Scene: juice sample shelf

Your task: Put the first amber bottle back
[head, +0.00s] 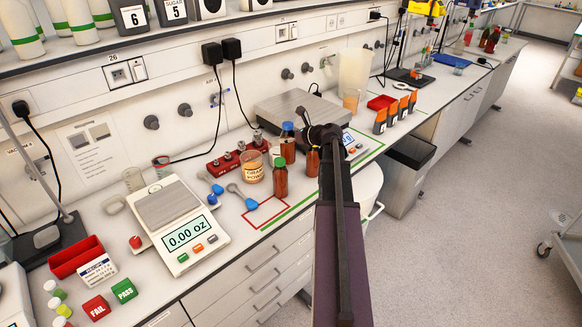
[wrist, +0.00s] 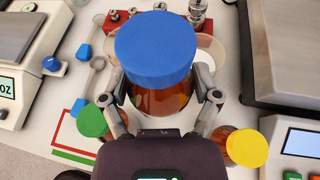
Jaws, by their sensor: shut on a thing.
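An amber bottle with a blue cap (wrist: 155,52) is between the two fingers of my gripper (wrist: 160,100) in the wrist view, and the fingers are shut on it. The blue-capped bottle (head: 288,148) looks upright in the head view; whether its base touches the bench is hard to tell. My gripper (head: 308,133) reaches it from the right. An amber bottle with a green cap (head: 280,180) stands in front of it, also in the wrist view (wrist: 92,121). A third amber bottle (head: 312,163) stands to the right, partly behind my arm; its yellow cap shows in the wrist view (wrist: 248,148).
A red outline (head: 262,214) on the bench is empty, beside a blue-handled scoop (head: 243,197). A scale (head: 180,222) is further left, a metal-topped balance (head: 292,110) behind.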

